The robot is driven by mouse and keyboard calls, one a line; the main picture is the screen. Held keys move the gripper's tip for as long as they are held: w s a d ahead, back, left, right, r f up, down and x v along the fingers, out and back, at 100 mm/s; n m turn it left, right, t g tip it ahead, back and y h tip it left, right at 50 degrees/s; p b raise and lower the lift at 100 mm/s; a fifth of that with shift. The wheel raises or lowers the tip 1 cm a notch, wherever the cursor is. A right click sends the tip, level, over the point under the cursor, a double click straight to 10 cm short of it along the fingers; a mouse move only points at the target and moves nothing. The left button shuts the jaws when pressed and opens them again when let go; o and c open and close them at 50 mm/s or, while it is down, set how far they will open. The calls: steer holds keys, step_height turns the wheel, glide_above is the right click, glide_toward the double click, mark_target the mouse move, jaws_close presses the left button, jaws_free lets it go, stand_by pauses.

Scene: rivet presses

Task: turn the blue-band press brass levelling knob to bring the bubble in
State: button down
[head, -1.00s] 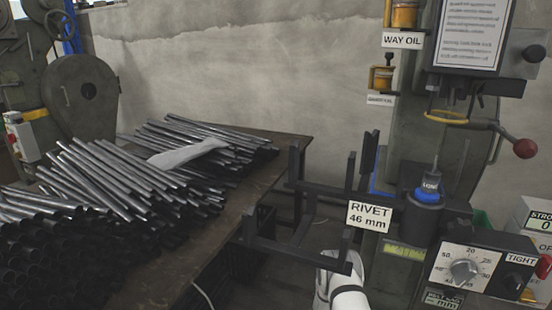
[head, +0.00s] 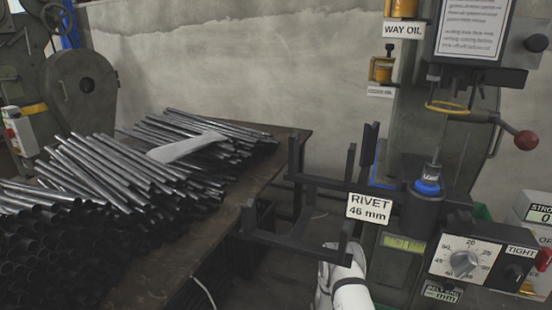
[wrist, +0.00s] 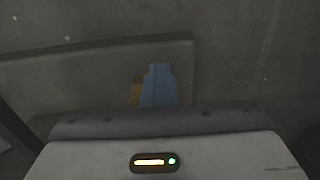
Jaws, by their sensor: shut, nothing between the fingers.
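The press (head: 410,150) on the right has a blue ring (head: 428,187) around its dark lower tool. A small yellow-green window (head: 403,242) is on its front; I cannot make out a bubble in it. In the wrist view my gripper (wrist: 158,85) has its blue fingers together, with nothing between them. A small brass-brown piece (wrist: 137,88), perhaps the levelling knob, shows just left of and partly behind the fingers; I cannot tell whether they touch. In the head view my white arm reaches up from the bottom, and my gripper is hidden there.
A dark metal rack (head: 300,235) with a RIVET 46 mm sign (head: 369,208) stands above my arm. A dial panel (head: 468,262) is on the right. A table (head: 215,215) piled with steel tubes (head: 120,175) fills the left. A grey-green plate (wrist: 80,80) lies around the fingers.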

steer(key=shift+d, duration=0.15)
steer(key=shift+s+d+b, duration=0.35)
steer(key=shift+d+b, duration=0.1)
steer(key=shift+d, duration=0.05)
steer(key=shift+s+d+b, duration=0.1)
steer(key=shift+d+b, duration=0.3)
steer(key=shift+d, duration=0.2)
steer(key=shift+d, duration=0.1)
steer(key=shift+s, duration=0.3)
step_height(320, 180, up, 6)
steer(key=p, duration=0.3)
steer(key=shift+p, duration=0.4)
